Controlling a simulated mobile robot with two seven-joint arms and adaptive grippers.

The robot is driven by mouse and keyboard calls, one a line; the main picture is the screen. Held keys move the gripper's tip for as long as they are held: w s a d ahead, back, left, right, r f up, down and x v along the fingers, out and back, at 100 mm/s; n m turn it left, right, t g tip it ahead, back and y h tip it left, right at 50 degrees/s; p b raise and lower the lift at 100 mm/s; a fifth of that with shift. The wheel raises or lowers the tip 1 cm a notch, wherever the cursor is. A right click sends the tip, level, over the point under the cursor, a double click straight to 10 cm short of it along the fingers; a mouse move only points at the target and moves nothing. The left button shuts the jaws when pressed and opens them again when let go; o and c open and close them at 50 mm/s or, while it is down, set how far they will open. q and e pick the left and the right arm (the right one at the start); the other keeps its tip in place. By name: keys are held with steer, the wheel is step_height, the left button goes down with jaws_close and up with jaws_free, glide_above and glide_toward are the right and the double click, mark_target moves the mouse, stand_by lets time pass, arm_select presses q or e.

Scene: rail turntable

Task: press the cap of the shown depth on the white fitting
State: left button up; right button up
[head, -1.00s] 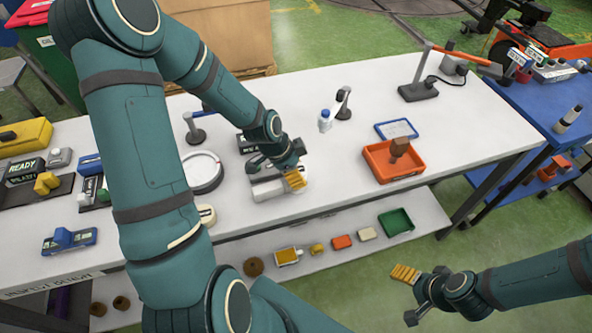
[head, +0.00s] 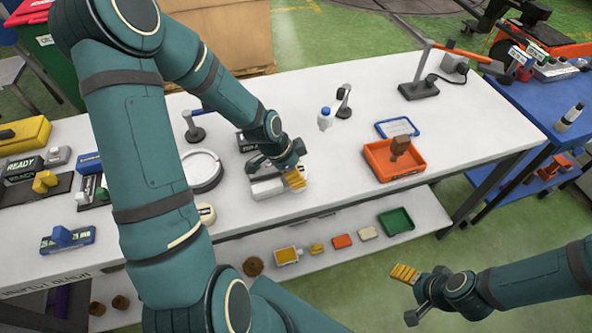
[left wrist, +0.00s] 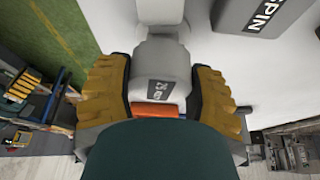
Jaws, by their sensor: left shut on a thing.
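My left gripper (head: 294,181) is low over the front middle of the white table, beside a pale block (head: 266,188). In the left wrist view the ribbed yellow fingers (left wrist: 164,95) are shut on a light grey cap (left wrist: 163,72) with a small dark label that I cannot read surely. An orange strip (left wrist: 155,111) shows just under the cap. A pale fitting (left wrist: 160,14) lies in line beyond the cap; I cannot tell whether they touch. My right gripper (head: 408,297) is open and empty in front of the table.
A grey block marked SPIN (left wrist: 262,17) is close by. An orange tray (head: 413,172) holding a brown object, a blue-framed panel (head: 397,128) and a small bottle (head: 325,119) stand to the right. A round white dish (head: 202,170) is left. Several coloured parts lie on the lower shelf.

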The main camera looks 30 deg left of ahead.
arm_select(q)
steer(key=shift+f+b, duration=0.4)
steer(key=shift+f, duration=0.15)
stand_by(1.0)
steer(key=o, duration=0.9)
steer(key=shift+o, duration=0.2)
steer(key=v, duration=1.2)
